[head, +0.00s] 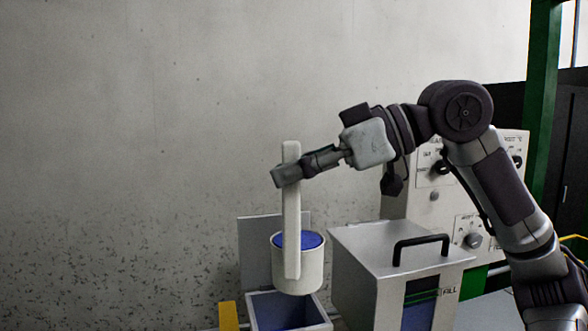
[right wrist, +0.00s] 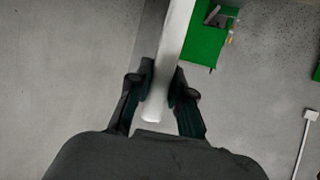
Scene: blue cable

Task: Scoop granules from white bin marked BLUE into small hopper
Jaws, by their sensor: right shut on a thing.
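My right gripper (head: 287,176) is shut on the long white handle of a scoop (head: 291,225), near its upper end. The handle also runs between the fingers in the right wrist view (right wrist: 174,38). The scoop hangs upright, its round white cup (head: 298,275) filled near the rim with blue granules (head: 310,240). The cup is above an open-topped, light grey square container (head: 321,310) with blue inside and a raised panel (head: 258,240) behind it. I cannot tell whether this is the hopper or the bin; no BLUE marking is readable. My left gripper is not in view.
A grey metal box (head: 365,262) with a black handle (head: 421,247) and a dark window stands close right of the cup. Behind it is a control panel (head: 435,195) with knobs. A yellow post (head: 229,316) is at lower left. The space left of the scoop is clear.

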